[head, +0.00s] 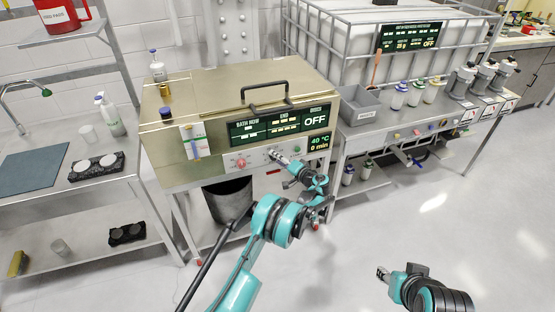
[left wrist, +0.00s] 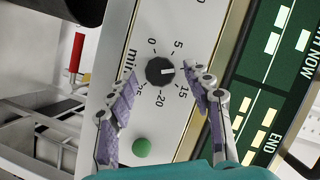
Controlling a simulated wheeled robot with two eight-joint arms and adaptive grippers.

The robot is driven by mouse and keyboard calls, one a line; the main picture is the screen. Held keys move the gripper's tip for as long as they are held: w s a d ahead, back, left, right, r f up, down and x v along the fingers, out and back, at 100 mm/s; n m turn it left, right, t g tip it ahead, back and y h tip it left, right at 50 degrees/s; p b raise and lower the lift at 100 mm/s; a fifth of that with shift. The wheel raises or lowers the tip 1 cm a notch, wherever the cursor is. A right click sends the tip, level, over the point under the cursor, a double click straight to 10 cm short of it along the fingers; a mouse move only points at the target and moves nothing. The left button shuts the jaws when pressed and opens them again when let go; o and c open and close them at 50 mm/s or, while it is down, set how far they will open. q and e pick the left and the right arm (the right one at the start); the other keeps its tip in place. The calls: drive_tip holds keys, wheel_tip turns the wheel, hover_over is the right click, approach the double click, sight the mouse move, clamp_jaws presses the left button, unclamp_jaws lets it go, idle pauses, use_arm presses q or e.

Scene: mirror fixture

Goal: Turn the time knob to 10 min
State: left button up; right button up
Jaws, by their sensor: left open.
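The time knob (left wrist: 160,71) is a black round dial in the left wrist view. Its white mark points right, between the printed 5 and 15; the label there is hidden by a fingertip. My left gripper (left wrist: 160,78) is open, one finger on each side of the knob in the picture; I cannot tell whether they touch it. In the head view my left gripper (head: 284,160) is at the front panel of the metal bath (head: 225,95). The bath display (head: 319,142) reads 40 °C and 0 min, with OFF above. My right gripper (head: 382,273) is low at right, its jaws unclear.
A green button (left wrist: 141,147) is near the knob. A red knob (head: 241,163) is left on the panel. A black handle (head: 265,95) rises from the bath lid. A dark bin (head: 228,201) stands below. A bench with a grey box (head: 359,108) is at right; the floor in front is clear.

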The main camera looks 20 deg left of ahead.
use_arm(q)
drive_tip(key=v, duration=1.1)
drive_tip(key=shift+s+d, duration=0.15)
drive_tip(key=shift+d, duration=0.05)
drive_tip(key=s+a+r+g+h, duration=0.1)
drive_tip(key=s+a+r+h, duration=0.25)
drive_tip(key=s+r, duration=0.4)
drive_tip(key=s+a+r+g+h, duration=0.2)
drive_tip(key=s+a+r+h, duration=0.15)
drive_tip(key=s+r, duration=0.4)
drive_tip(key=s+d+n+h, duration=0.1)
drive_tip(key=s+h, duration=0.2)
drive_tip(key=s, duration=1)
drive_tip(key=s+d+t+h, duration=0.1)
drive_tip(key=s+h, duration=0.1)
drive_tip(key=s, duration=1.1)
drive_tip(key=shift+s+d+f+n+h, duration=0.25)
drive_tip(key=shift+d+f+n+h, duration=0.1)
drive_tip(key=shift+n+h, duration=0.05)
